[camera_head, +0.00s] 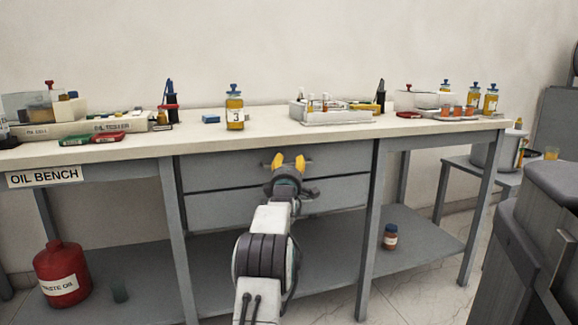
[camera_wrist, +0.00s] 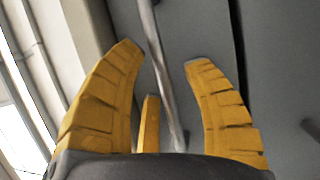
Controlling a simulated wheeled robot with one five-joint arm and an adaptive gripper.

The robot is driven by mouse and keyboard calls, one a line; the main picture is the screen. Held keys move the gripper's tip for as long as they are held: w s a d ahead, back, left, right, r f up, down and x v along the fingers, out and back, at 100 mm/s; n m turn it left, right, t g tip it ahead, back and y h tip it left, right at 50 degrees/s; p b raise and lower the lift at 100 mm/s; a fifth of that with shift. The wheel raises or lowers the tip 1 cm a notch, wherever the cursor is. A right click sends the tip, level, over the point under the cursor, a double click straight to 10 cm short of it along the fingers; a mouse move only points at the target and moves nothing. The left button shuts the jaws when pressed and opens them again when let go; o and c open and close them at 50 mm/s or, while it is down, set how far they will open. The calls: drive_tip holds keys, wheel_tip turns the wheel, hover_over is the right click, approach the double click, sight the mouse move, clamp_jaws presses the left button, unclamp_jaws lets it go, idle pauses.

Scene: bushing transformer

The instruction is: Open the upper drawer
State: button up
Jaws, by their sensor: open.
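The upper drawer (camera_head: 225,172) is a grey front under the bench top, and it looks shut. Its bar handle (camera_wrist: 155,60) runs lengthwise through the wrist view; in the head view its end shows beside my gripper. My gripper (camera_head: 288,163) has yellow fingers and is at the upper drawer front. In the wrist view my gripper (camera_wrist: 168,58) is open, with one finger on each side of the handle bar. The bar lies between the fingers in the picture, with visible gaps to both; I cannot tell how deep it sits.
The lower drawer (camera_head: 225,207) sits just below and looks shut. The bench top (camera_head: 270,131) overhangs the drawers and carries bottles, racks and trays. A red waste oil can (camera_head: 62,275) and a small brown bottle (camera_head: 390,236) stand on the lower shelf. A dark cabinet (camera_head: 545,240) is at right.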

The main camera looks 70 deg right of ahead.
drive_tip(key=shift+c, duration=0.2)
clamp_jaws()
idle(0.5)
